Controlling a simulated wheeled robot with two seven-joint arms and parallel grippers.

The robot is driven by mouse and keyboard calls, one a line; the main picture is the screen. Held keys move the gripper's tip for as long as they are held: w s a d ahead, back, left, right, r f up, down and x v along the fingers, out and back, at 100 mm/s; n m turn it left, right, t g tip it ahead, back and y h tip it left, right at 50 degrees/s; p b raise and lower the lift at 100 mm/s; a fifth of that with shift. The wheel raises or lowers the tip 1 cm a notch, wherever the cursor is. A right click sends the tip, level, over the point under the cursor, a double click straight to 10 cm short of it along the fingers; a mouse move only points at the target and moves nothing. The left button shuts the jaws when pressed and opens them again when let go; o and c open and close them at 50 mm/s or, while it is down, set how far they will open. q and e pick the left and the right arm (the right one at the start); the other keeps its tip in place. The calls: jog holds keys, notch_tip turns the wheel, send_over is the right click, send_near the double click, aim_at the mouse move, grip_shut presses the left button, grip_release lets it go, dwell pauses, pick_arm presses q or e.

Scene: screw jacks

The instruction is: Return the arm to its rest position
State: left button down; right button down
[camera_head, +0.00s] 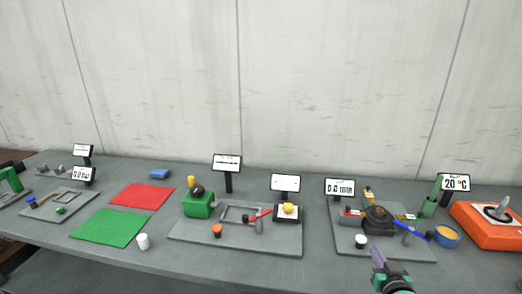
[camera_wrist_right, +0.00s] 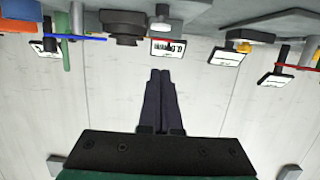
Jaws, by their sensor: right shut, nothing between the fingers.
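My right gripper (camera_head: 377,255) shows at the lower right of the head view, in front of the right-hand grey base plate and close to the table's front edge. In the right wrist view its two dark fingers (camera_wrist_right: 161,85) are together, with nothing between them. The wrist picture looks upside down, with the table's objects along its top edge and the wall below. No object touches the fingers as far as I can see. My left gripper is not in view.
The grey table (camera_head: 330,273) holds a right plate (camera_head: 410,252) with a dark round device (camera_head: 378,220) and blue-handled tool, an orange unit (camera_head: 485,226), a middle plate (camera_head: 190,237) with a green block (camera_head: 198,204), red (camera_head: 141,196) and green (camera_head: 109,228) mats. Small displays stand behind.

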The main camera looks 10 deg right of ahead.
jog(key=s+a+f+n+g+y, duration=0.3)
jog(key=s+a+f+g, duration=0.2)
jog(key=s+a, duration=0.35)
jog(key=s+a+f+n+g+y, duration=0.2)
jog(key=s+a+f+g, duration=0.2)
jog(key=s+a+g, duration=0.35)
jog(key=s+f+b, duration=0.1)
jog(key=s+f, duration=0.2)
jog(key=f, duration=0.8)
jog(key=s+f, duration=0.3)
jog(key=f, duration=0.8)
jog(key=s+f+b, duration=0.1)
jog(key=s+f, duration=0.2)
jog(key=f, duration=0.8)
jog(key=s+d+f+n, duration=0.1)
jog(key=s+f, duration=0.6)
jog(key=s, duration=0.4)
jog(key=shift+s+d+g, duration=0.15)
jog(key=shift+s+g, duration=0.1)
jog(key=shift+g, duration=0.2)
